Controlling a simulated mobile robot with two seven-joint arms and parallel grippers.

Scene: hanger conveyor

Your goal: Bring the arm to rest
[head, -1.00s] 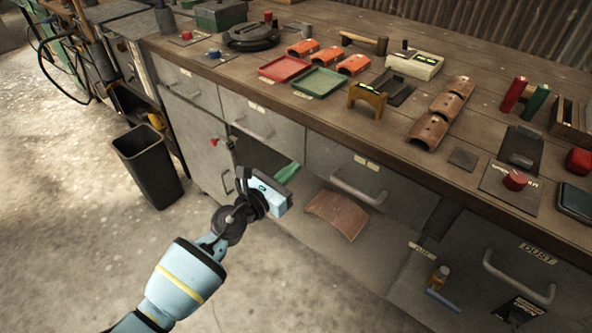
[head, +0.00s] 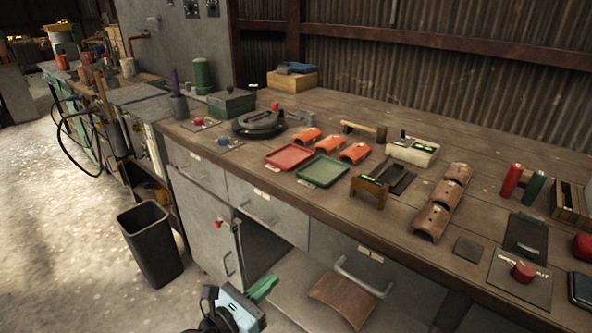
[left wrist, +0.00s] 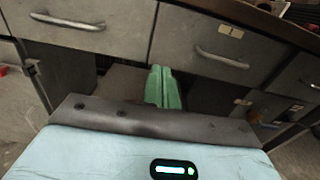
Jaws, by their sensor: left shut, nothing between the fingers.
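My left gripper (head: 268,284) shows at the bottom of the head view, low in front of the workbench cabinet. Its pale blue body and green fingers are in view; most of the arm is cut off by the lower edge. The green fingers (left wrist: 163,86) lie together in the left wrist view, pointing at the grey cabinet front. They are shut with nothing between them. My right gripper is in neither view.
The workbench (head: 470,268) holds trays, curved tiles and tools. Below are grey drawers (head: 268,210) and an open space with a brown curved tile (head: 343,299). A black bin (head: 152,246) stands left. The concrete floor (head: 70,260) is clear at lower left.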

